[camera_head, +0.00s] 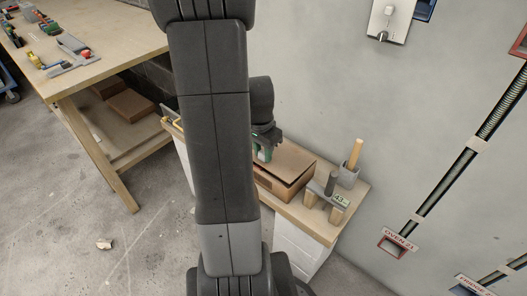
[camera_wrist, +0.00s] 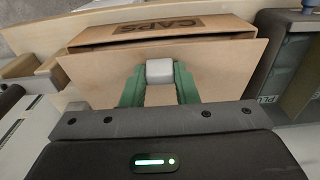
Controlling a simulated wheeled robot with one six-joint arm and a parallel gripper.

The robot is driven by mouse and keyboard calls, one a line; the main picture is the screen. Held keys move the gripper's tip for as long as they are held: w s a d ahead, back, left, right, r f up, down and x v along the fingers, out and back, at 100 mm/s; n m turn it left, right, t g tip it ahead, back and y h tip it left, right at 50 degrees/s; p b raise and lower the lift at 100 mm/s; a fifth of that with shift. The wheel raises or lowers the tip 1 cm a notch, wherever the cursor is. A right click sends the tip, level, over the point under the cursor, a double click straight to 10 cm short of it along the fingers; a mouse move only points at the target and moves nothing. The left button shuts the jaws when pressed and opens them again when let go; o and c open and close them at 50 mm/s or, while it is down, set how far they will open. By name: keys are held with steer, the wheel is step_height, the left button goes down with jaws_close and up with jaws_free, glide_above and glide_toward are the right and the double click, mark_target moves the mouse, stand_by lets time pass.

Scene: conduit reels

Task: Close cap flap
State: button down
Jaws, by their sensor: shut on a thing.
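A brown cardboard box (camera_head: 268,185) stands on a wooden-topped stand, partly hidden by my arm. In the wrist view the box front (camera_wrist: 160,27) reads "CAPS", upside down. The cap flap (camera_wrist: 222,62) is the flat cardboard panel nearer my gripper, with a small pale grey block (camera_wrist: 160,71) in front of it. My gripper (camera_wrist: 160,82), with green fingers, is shut on this block, one finger on each side. In the head view my gripper (camera_head: 263,152) is at the box, mostly hidden by my arm. The flap's angle is hard to tell.
Beside the box stand a small wooden rack labelled 43 (camera_head: 328,198) and a grey holder (camera_head: 348,175) with a wooden handle. A workbench (camera_head: 95,62) with tools is at left. The wall with conduits is at right. Floor between is mostly clear.

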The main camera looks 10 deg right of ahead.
steer(key=shift+s+a+f+b, duration=0.15)
steer(key=shift+f+b, duration=0.15)
steer(key=shift+f, duration=0.2)
steer(key=shift+s+a+f+b, duration=0.1)
steer(key=shift+f+b, duration=0.15)
steer(key=shift+f, duration=0.25)
steer(key=c, duration=1.1)
jaws_free()
steer(key=r+p, duration=0.1)
steer(key=r, duration=0.3)
steer(key=a+r+p, duration=0.1)
steer(key=r, duration=0.4)
steer(key=s+r+p, duration=0.1)
steer(key=r+p, duration=0.1)
steer(key=r, duration=0.2)
steer(key=shift+a+r, duration=0.15)
steer(key=shift+r, duration=0.25)
